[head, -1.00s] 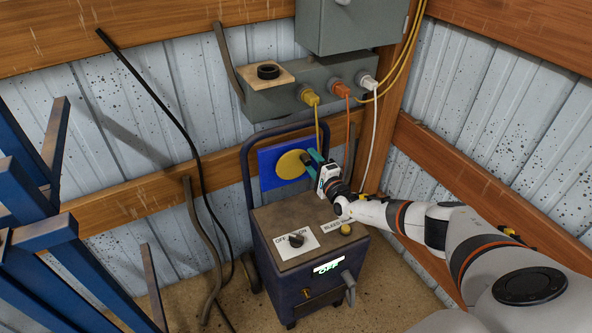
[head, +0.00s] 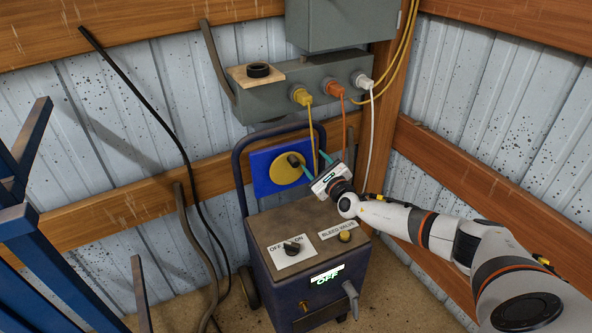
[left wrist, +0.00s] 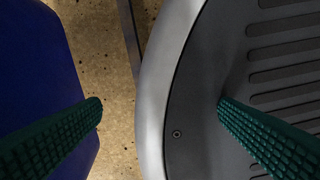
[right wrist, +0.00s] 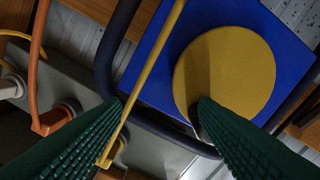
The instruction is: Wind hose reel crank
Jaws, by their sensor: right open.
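The crank is a yellow disc (head: 285,171) on a blue panel (head: 261,178), with a dark knob (head: 294,160) near the disc's upper edge. In the right wrist view, the disc (right wrist: 232,65) is large and the knob is mostly hidden behind a finger. My right gripper (head: 318,165) is open, just right of the disc. One green fingertip is close to the knob; I cannot tell if they touch. A yellow cable (right wrist: 150,75) crosses the gap between its fingers in the right wrist view. My left gripper (left wrist: 160,102) is open and empty, seen only in its wrist view.
The panel stands at the back of a dark cart (head: 310,252) with a tubular handle, a switch and a display reading OFF. Above is a grey box (head: 270,100) with yellow, orange and white plugs. Blue metal bars (head: 40,240) fill the left. A black cable hangs on the wall.

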